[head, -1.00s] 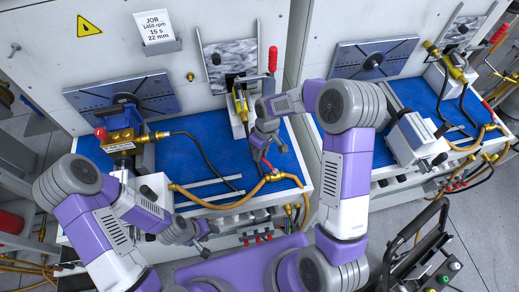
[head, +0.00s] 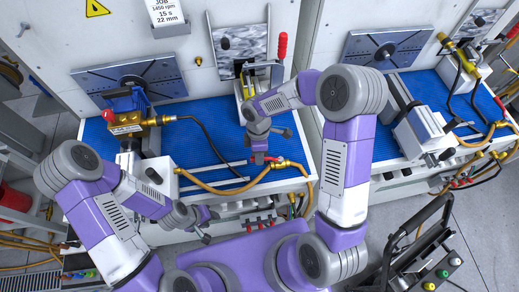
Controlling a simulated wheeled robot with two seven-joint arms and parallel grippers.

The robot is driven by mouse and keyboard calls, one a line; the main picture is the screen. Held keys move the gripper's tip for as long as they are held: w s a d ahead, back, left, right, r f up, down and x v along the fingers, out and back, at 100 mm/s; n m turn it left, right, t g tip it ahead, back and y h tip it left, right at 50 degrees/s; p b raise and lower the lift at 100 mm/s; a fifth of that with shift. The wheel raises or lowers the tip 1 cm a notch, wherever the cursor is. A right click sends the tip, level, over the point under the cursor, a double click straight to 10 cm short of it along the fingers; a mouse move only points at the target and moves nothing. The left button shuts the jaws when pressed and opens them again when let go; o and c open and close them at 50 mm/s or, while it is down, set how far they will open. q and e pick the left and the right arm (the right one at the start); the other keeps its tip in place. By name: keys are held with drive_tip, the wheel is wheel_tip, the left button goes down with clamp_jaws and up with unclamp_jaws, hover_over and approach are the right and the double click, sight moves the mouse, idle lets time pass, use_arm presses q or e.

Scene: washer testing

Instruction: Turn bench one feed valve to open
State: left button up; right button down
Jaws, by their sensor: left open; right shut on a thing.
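Bench one is the left bench with a blue mat (head: 203,170). Its brass feed valve (head: 283,163) sits at the front right of the mat, with a yellow hose (head: 225,190) running left from it. A small red handle (head: 270,159) shows beside the valve, partly hidden by my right gripper. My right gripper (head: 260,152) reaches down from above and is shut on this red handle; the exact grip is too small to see. My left gripper (head: 205,224) is open and empty, in front of the bench's front edge and away from the valve.
A blue and brass unit (head: 126,115) stands at the mat's left. An upright red-handled lever (head: 282,47) rises behind my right gripper. A second bench (head: 462,98) with hoses stands at the right. A cart with coloured buttons (head: 442,272) is at the lower right.

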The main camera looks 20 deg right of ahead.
drive_tip(key=shift+s+a+n, duration=0.1)
drive_tip(key=shift+s+n, duration=0.3)
drive_tip(key=shift+n, duration=0.2)
drive_tip(key=c, duration=1)
unclamp_jaws()
drive_tip(key=shift+s, duration=0.1)
drive_tip(key=shift+o, duration=0.2)
drive_tip(key=r, duration=0.2)
drive_tip(key=w+r, duration=0.1)
drive_tip(key=r, duration=0.2)
drive_tip(key=r+p, duration=0.1)
drive_tip(key=r, duration=0.1)
drive_tip(key=shift+w+r, duration=0.2)
drive_tip(key=shift+w, duration=0.05)
